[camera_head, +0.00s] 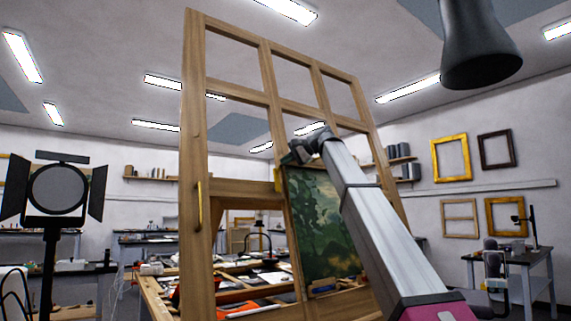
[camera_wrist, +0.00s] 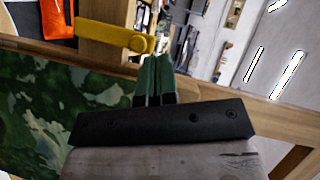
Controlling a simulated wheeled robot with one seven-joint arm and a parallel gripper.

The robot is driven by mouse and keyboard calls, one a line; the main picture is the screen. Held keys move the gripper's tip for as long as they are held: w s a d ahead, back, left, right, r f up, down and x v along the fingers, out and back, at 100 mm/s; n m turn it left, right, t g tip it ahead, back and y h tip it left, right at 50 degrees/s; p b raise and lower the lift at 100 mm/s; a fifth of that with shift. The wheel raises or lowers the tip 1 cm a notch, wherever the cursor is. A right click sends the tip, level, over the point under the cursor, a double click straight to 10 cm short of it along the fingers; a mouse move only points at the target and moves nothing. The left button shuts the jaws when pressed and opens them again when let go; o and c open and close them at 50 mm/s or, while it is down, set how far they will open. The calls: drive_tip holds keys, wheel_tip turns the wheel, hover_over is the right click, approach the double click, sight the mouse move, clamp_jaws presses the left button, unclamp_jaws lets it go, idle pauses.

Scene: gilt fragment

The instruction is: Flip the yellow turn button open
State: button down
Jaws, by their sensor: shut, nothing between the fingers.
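The yellow turn button (camera_wrist: 112,37) shows in the wrist view as a flat bar reaching left from a round pivot end on the wooden frame. In the head view it is a small yellow piece (camera_head: 278,181) on the wood near the painting's upper left corner. My gripper (camera_wrist: 154,62) has its green fingers together with nothing between them. The fingertips are close beside the button's pivot end; I cannot tell if they touch. In the head view my gripper (camera_head: 299,152) is just above and right of the button, partly hidden by my arm.
The green painting (camera_head: 322,222) sits in the tall wooden frame (camera_head: 192,120), right below my gripper. A yellow handle (camera_head: 199,206) is on the left post. A cluttered table (camera_head: 152,296) stands behind the frame. A studio light (camera_head: 55,188) is at left. A dark lamp (camera_head: 478,45) hangs upper right.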

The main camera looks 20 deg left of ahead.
drive_tip(key=v, duration=1)
drive_tip(key=shift+d, duration=0.25)
